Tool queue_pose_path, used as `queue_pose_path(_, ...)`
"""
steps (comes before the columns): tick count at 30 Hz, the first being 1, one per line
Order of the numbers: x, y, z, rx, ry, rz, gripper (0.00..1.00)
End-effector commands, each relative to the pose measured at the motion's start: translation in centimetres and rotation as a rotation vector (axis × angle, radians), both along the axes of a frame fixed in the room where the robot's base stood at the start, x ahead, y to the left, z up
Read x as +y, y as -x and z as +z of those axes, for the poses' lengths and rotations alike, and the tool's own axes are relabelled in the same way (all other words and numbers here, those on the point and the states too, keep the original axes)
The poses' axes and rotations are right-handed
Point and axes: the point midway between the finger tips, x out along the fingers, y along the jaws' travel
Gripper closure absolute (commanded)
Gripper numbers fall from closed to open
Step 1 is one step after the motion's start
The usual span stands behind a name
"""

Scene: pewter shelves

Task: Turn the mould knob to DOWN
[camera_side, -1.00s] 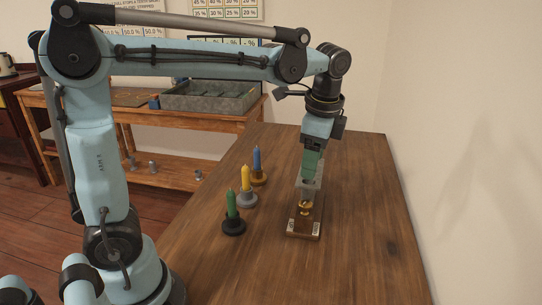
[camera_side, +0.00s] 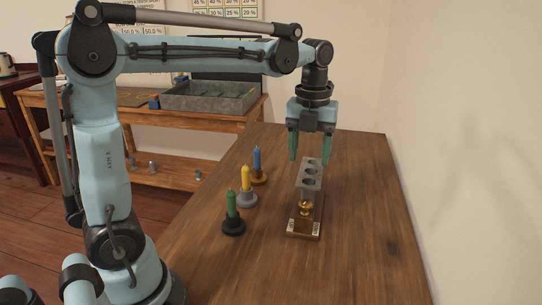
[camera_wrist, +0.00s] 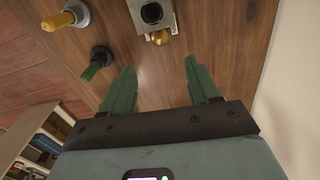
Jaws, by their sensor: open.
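In the wrist view the mould (camera_wrist: 151,13) and brass knob (camera_wrist: 160,38) show at the top edge, partly cut off. My gripper (camera_side: 308,160) is open and empty, above and behind the mould, with green fingers pointing down. Its fingertips are apart in the wrist view (camera_wrist: 158,74). Which way the knob points cannot be told.
Blue (camera_side: 257,160), yellow (camera_side: 245,180) and green (camera_side: 231,206) candles stand in holders in a row left of the mould. The table (camera_side: 370,220) is clear to the right, up to the wall. A grey tray (camera_side: 208,98) sits on a bench behind.

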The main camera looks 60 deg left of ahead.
Motion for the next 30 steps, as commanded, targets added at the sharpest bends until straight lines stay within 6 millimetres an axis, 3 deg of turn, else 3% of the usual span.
queue_pose_path(18, 0.0, 0.0, -9.0, 0.0, -0.001, 0.003, 0.4)
queue_pose_path(24, 0.0, 0.0, -10.9, 0.0, -0.001, 0.003, 0.4)
queue_pose_path(30, 0.0, 0.0, -11.5, 0.0, -0.001, 0.003, 0.4)
